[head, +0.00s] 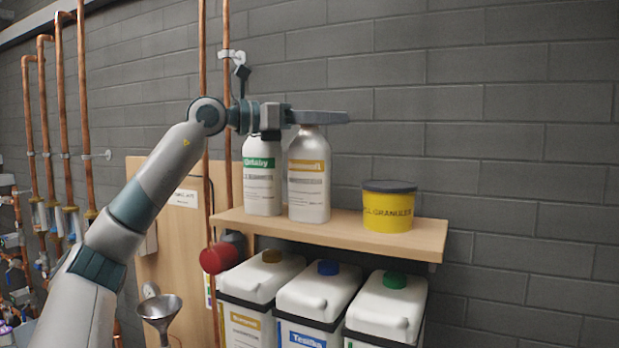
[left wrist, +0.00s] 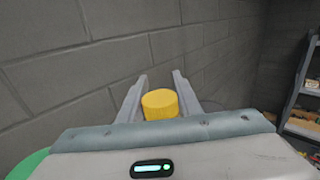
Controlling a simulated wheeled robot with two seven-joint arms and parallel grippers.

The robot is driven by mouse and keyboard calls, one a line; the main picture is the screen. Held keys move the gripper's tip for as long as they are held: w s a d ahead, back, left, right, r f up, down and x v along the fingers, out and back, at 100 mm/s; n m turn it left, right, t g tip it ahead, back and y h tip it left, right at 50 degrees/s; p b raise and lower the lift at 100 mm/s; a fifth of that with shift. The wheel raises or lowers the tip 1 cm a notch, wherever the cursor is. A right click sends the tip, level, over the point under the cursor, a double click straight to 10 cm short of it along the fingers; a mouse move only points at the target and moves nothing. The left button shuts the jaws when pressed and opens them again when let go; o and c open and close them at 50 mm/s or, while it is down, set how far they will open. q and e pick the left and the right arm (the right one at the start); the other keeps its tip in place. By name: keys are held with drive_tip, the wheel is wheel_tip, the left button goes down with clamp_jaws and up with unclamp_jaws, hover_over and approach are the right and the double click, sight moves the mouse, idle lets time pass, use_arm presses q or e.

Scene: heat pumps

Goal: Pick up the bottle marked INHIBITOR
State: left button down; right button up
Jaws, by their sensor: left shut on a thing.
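A pale silver bottle with a gold label band (head: 308,178) stands upright on the wooden shelf; the word on its label is too blurred to read. My left gripper (head: 322,117) reaches in level from the left and is shut on the top of this bottle. The fingers hide its cap in the head view. In the left wrist view the yellow cap (left wrist: 160,103) sits between the two fingers. A white bottle with a green label (head: 262,176) stands just left of it, partly under my wrist. My right gripper is not in view.
A yellow tub with a dark lid (head: 388,207) stands further right on the shelf (head: 345,232). Several white canisters (head: 320,292) stand below. Copper pipes (head: 227,60) run up the wall behind my left wrist. A metal funnel (head: 159,310) is at lower left. Above the shelf is free room.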

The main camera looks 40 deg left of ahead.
use_arm(q)
drive_tip(key=shift+r, duration=0.25)
idle(0.5)
drive_tip(key=s+d+r+b, duration=0.5)
drive_tip(key=s+d+r, duration=0.2)
drive_tip(key=s+r, duration=0.2)
drive_tip(key=shift+r+b, duration=0.35)
drive_tip(key=shift+r, duration=0.45)
drive_tip(key=shift+d, duration=0.15)
idle(0.4)
